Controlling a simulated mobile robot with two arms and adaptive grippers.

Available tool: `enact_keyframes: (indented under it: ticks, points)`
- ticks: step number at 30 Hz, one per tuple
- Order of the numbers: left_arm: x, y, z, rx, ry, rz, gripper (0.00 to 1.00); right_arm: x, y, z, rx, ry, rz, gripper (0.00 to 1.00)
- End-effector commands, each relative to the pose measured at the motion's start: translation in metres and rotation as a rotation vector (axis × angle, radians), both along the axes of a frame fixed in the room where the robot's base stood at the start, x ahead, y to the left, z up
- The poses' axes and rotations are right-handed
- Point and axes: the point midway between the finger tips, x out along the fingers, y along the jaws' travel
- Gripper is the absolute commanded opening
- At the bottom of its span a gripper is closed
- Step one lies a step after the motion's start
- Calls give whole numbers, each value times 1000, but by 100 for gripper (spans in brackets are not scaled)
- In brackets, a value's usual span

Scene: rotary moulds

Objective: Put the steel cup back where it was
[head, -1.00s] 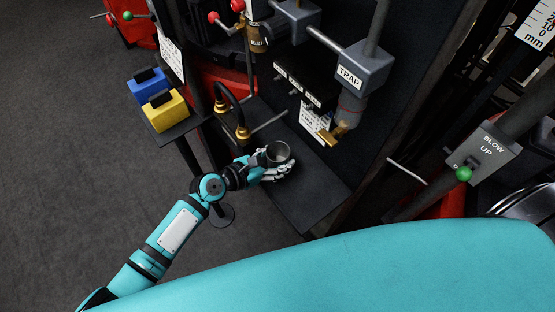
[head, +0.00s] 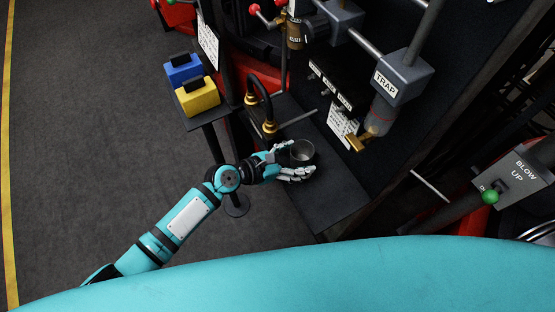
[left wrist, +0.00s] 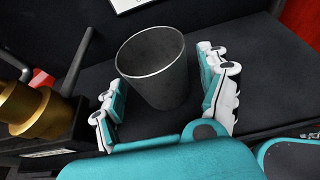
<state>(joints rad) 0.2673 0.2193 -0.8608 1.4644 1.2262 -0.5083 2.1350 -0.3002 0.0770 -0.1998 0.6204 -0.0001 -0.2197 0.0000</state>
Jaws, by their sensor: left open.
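The steel cup (head: 302,152) is a plain grey, open-topped cup. It stands upright on a dark shelf (head: 335,205) below the valve marked TRAP. My left gripper (head: 297,161) is open, with its white-and-teal fingers on either side of the cup. In the left wrist view the cup (left wrist: 155,75) sits between the spread fingers (left wrist: 165,92). A gap shows at its left side; the right finger is close to the wall, and I cannot tell if it touches. The cup looks empty. My right gripper is not in view.
A brass-ended black hose (head: 262,105) rises behind the hand. Yellow (head: 197,96) and blue (head: 183,70) blocks sit on a small stand at the left. The brass tap (head: 362,140) under the TRAP housing (head: 388,82) overhangs the shelf. Floor at left is clear.

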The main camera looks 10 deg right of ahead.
Motion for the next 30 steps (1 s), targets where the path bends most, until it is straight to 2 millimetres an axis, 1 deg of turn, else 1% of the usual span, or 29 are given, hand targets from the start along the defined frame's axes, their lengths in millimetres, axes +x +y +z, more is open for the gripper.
enact_keyframes:
  ticks: [1, 6, 12, 16, 20, 26, 28, 29, 30]
  points:
    - [-3, 10, 5, 1, 0, 2, 77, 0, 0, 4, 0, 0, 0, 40]
    - [-16, 43, 20, 1, -1, 1, 77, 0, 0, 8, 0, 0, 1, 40]
    - [-27, 74, 33, 1, 0, 2, 77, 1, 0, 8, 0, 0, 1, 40]
    - [-32, 85, 38, -1, 0, 0, 77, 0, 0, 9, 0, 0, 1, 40]
    - [-33, 89, 40, -1, 0, 0, 77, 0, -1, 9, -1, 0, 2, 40]
    - [-32, 89, 39, 3, -4, 1, 77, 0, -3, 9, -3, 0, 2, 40]
    - [-28, 94, 29, 32, -33, 7, 77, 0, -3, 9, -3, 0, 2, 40]
    - [-25, 98, 21, 58, -56, 11, 77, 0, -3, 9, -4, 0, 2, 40]
    - [-20, 106, 5, 107, -100, 16, 77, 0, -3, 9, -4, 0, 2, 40]
